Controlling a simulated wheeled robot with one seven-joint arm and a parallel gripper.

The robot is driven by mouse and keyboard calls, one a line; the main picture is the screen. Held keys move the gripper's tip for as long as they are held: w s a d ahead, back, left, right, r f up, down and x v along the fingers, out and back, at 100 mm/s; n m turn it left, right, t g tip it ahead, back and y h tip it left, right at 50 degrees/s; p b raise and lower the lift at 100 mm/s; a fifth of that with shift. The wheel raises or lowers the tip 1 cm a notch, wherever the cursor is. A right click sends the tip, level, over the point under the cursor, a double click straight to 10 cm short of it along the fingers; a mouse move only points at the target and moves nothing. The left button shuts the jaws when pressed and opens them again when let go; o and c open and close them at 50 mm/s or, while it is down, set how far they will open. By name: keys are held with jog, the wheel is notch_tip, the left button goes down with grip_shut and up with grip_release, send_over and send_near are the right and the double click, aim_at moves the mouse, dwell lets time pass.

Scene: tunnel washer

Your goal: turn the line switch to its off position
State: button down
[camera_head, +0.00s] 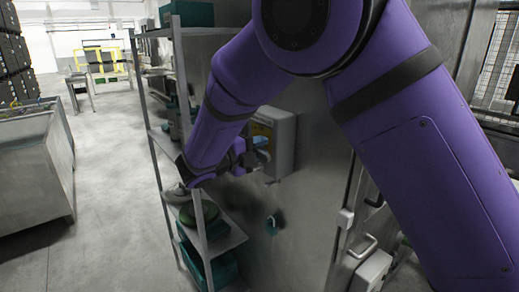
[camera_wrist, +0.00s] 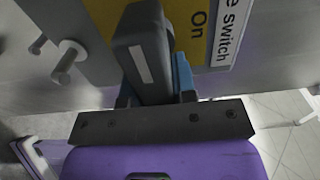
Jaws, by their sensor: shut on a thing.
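The line switch's grey box (camera_head: 283,142) is on the steel cabinet wall, partly hidden behind my arm in the head view.
A metal shelf rack (camera_head: 163,110) with green and teal items stands close left of my arm. Open floor (camera_head: 110,170) lies to the left.

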dwell(0.5)
jog(key=c, duration=0.9)
grip_release()
jog(key=v, duration=1.1)
